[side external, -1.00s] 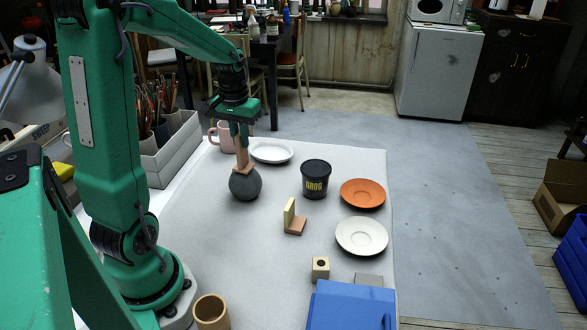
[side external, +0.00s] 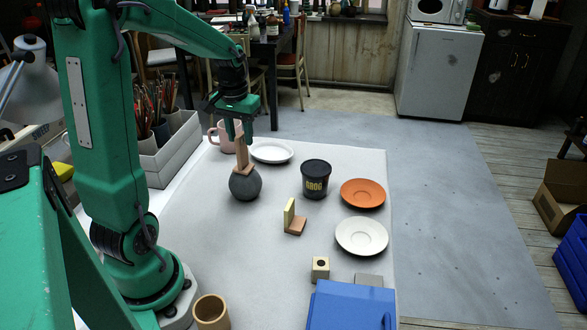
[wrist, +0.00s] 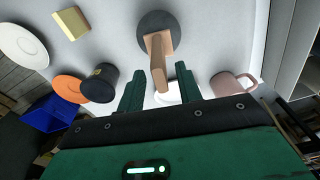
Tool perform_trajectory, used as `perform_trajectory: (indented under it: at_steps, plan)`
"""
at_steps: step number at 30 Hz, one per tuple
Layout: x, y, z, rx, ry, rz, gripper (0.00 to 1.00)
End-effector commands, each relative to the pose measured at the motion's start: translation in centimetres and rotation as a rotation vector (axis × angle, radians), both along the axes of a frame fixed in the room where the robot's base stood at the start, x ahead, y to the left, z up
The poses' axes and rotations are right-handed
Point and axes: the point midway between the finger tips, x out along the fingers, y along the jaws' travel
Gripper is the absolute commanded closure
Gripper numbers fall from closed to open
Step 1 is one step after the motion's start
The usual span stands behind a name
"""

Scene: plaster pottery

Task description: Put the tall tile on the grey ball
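The tall tile (side external: 242,153) is terracotta and stands upright on top of the grey ball (side external: 245,185), with a short flat terracotta part at its foot. In the wrist view the tile (wrist: 158,62) shows end-on against the dark ball (wrist: 165,20). My gripper (side external: 239,131) is open, with its fingertips at about the height of the tile's top. In the wrist view the fingers (wrist: 160,85) are spread wide apart, with clear gaps to the tile on both sides. The tile stays up without the gripper touching it.
A pink mug (side external: 224,138) and white plate (side external: 272,151) stand behind the ball. A black tub (side external: 316,180), orange saucer (side external: 362,194), cream saucer (side external: 361,236) and a yellow-and-pink angled piece (side external: 293,219) are to the right.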

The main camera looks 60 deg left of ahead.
Motion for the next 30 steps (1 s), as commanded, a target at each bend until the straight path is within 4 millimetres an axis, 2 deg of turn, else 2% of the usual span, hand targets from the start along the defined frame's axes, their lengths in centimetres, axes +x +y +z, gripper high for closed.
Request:
perform_trajectory:
  at_steps: [18, 24, 30]
  plan:
    - [-0.6, -0.4, 9.1, 0.002, -0.002, 0.0, 0.65]
    - [-0.6, -0.4, 10.7, 0.001, -0.002, 0.0, 0.65]
    - [-0.7, -0.5, 11.0, 0.0, 0.0, 0.0, 0.65]
